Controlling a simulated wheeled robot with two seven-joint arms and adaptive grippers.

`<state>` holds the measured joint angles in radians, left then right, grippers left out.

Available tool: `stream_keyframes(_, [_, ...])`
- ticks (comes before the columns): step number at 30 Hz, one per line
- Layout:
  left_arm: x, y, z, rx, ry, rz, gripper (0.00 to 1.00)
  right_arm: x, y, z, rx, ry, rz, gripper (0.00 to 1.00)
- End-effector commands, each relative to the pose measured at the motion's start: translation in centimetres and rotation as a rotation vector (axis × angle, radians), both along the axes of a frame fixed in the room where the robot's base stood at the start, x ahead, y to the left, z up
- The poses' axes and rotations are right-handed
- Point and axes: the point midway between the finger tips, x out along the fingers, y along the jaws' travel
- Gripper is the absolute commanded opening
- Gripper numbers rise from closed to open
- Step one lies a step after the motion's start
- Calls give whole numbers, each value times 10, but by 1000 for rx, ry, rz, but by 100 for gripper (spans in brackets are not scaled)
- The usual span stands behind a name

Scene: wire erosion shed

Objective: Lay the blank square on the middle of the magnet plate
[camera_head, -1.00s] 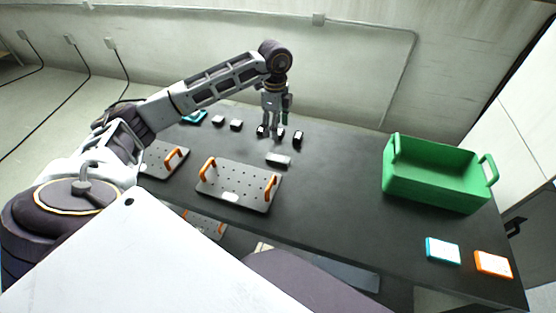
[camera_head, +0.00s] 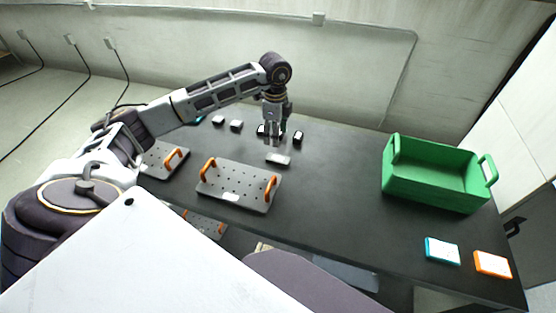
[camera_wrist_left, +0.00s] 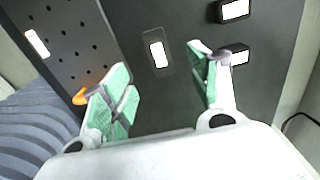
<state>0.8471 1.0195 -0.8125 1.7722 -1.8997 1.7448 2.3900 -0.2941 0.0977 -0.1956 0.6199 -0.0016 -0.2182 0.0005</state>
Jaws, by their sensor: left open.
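A small grey block with a white label, which looks like the blank (camera_head: 278,160), lies flat on the dark table in front of my left gripper (camera_head: 273,141). In the left wrist view the blank (camera_wrist_left: 165,66) shows just beyond the open, empty fingers (camera_wrist_left: 163,82), roughly between them and apart from both. A grey perforated plate (camera_head: 225,184) with two orange handles and a white label, probably the magnet plate, lies nearer me and to the left; its top is bare. Part of it shows at the left wrist view's left (camera_wrist_left: 70,30). My right gripper is not in view.
A similar plate (camera_head: 165,160) lies further left. Several small dark blocks (camera_head: 236,125) stand behind, one (camera_head: 298,138) right of the gripper. A green bin (camera_head: 430,185), a teal tile (camera_head: 442,250) and an orange tile (camera_head: 492,264) are at right. The middle right of the table is clear.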

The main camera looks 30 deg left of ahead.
Motion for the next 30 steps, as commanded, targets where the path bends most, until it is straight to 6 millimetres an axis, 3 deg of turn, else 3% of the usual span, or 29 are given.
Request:
stream_keyframes(12, [0,0,-50,1,1,1,61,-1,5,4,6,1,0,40])
stream_keyframes(30, [-1,-2,-61,1,1,0,61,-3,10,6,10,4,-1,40])
